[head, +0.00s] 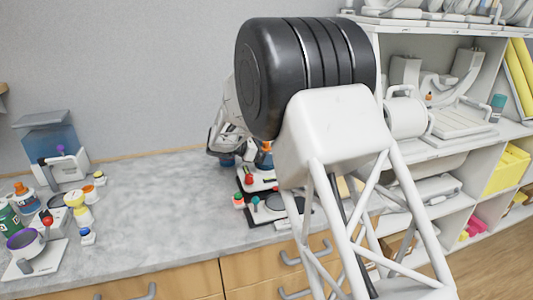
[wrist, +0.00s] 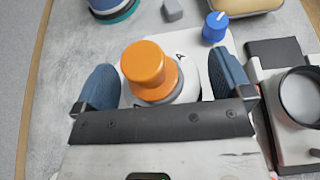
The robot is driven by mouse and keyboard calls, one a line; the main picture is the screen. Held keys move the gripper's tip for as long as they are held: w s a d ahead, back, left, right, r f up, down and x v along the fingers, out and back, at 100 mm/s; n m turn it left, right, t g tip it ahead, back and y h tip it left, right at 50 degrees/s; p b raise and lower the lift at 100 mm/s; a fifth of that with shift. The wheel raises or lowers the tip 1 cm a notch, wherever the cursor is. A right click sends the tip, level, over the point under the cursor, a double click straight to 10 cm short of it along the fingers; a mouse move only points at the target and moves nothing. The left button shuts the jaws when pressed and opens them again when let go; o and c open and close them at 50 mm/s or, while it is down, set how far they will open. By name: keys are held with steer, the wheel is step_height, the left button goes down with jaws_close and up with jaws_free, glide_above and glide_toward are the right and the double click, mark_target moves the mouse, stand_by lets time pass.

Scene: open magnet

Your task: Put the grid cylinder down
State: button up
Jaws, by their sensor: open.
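I cannot make out a grid pattern on any cylinder, so I cannot tell which thing is the grid cylinder. In the wrist view my gripper (wrist: 164,80) is open, its two blue fingers apart. Between them is an orange knob (wrist: 144,62) on a grey collar and a white round body. Gaps show between the knob and both fingers; whether the fingers touch the white body is unclear. The orange knob also shows in the head view (head: 264,157), beside my gripper (head: 229,161), which is partly hidden behind my arm.
In the wrist view, a blue knob (wrist: 214,27) lies beyond the right finger, and a dark-and-white device with a grey ring (wrist: 301,96) is at the right. The head view shows cluttered devices (head: 55,220) at left, bare grey counter (head: 160,205) between, and white shelves (head: 440,145) at right.

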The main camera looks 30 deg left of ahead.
steer(key=shift+r, duration=0.35)
steer(key=v, duration=1.2)
steer(key=shift+f, duration=0.15)
stand_by(0.6)
